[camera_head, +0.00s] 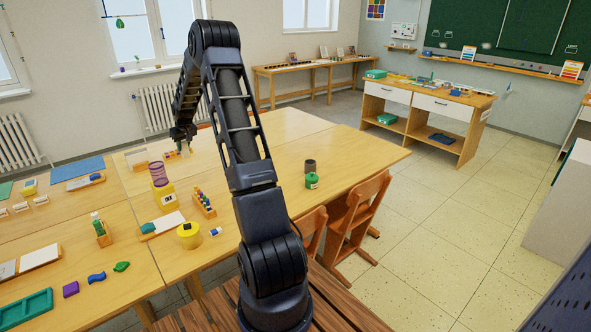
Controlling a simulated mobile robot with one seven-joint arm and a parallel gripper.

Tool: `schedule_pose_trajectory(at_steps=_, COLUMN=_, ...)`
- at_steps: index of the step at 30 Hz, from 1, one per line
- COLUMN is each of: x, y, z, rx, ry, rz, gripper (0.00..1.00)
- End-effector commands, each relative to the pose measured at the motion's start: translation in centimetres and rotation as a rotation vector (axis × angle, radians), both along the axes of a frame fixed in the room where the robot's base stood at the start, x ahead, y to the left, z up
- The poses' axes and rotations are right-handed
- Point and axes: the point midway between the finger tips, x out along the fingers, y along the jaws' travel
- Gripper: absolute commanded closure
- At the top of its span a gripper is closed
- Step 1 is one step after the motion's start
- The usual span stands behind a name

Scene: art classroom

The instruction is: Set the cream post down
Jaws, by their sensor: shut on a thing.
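My gripper (183,138) is at the far left end of my arm, over the far part of the wooden table (285,125). It points down and is shut on the cream post (185,148). The post looks small and upright, and only its lower part shows below the fingers. I cannot tell whether its foot touches the tabletop.
Close in front of the gripper stand a purple see-through cylinder (157,172) and a yellow block (164,191). The table's back right is clear.

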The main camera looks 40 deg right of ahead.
Motion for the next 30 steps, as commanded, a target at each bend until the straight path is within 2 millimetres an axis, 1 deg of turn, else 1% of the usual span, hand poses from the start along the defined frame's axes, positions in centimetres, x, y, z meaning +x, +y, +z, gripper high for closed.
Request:
schedule_pose_trajectory(at_steps=2, x=-0.1, y=-1.3, z=0.0, rx=0.000, ry=0.000, rz=-0.015, gripper=0.96)
schedule_pose_trajectory(at_steps=5, x=-0.4, y=-4.0, z=0.0, rx=-0.001, ry=0.000, rz=-0.050, gripper=0.96)
schedule_pose_trajectory(at_steps=8, x=-0.9, y=-8.0, z=0.0, rx=-0.001, ry=0.000, rz=-0.100, gripper=0.96)
schedule_pose_trajectory(at_steps=9, x=-1.2, y=-9.8, z=0.0, rx=0.000, ry=0.000, rz=-0.122, gripper=0.96)
schedule_pose_trajectory(at_steps=14, x=-2.8, y=-16.6, z=0.0, rx=-0.001, ry=0.000, rz=-0.210, gripper=0.96)
schedule_pose_trajectory(at_steps=15, x=-3.3, y=-18.3, z=0.0, rx=0.000, ry=0.000, rz=-0.233, gripper=0.96)
schedule_pose_trajectory(at_steps=17, x=-4.1, y=-20.9, z=0.0, rx=0.001, ry=0.000, rz=-0.266, gripper=0.96)
schedule_pose_trajectory(at_steps=18, x=-4.7, y=-22.5, z=0.0, rx=0.000, ry=0.000, rz=-0.288, gripper=0.96)
schedule_pose_trajectory(at_steps=23, x=-7.3, y=-29.1, z=0.0, rx=0.001, ry=0.000, rz=-0.375, gripper=0.96)
schedule_pose_trajectory(at_steps=24, x=-8.0, y=-30.6, z=0.0, rx=0.001, ry=0.000, rz=-0.396, gripper=0.96)
schedule_pose_trajectory(at_steps=26, x=-9.2, y=-33.0, z=0.0, rx=0.000, ry=0.000, rz=-0.429, gripper=0.96)
schedule_pose_trajectory(at_steps=27, x=-10.0, y=-34.6, z=0.1, rx=0.001, ry=0.000, rz=-0.451, gripper=0.96)
schedule_pose_trajectory(at_steps=29, x=-11.3, y=-36.9, z=0.1, rx=0.000, ry=0.000, rz=-0.484, gripper=0.96)
schedule_pose_trajectory(at_steps=30, x=-12.2, y=-38.4, z=0.1, rx=0.000, ry=0.000, rz=-0.505, gripper=0.96)
